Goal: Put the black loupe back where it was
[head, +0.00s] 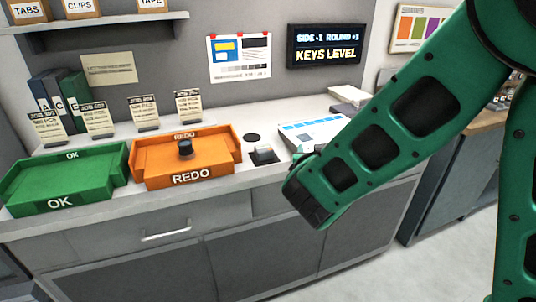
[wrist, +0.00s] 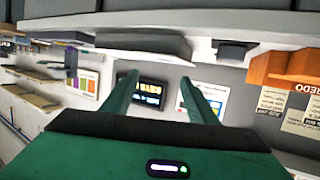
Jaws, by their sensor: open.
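The black loupe (head: 185,149) stands in the orange REDO tray (head: 214,171), near its middle. A dark round mark (head: 252,137) lies bare on the counter right of this tray. My gripper (wrist: 160,77) is open and empty in the wrist view, with its two green fingers apart and pointing toward the wall. My green arm hides it in the head view. The wrist view is upside down and shows part of the orange tray (wrist: 285,68) at the right. The loupe is not visible there.
A green OK tray (head: 65,180) stands left of the orange one. A small grey-and-black block (head: 263,155) sits on the counter (head: 222,195) right of the trays. Card stands (head: 188,106) line the back. A white sheet or panel (head: 305,133) lies near my arm.

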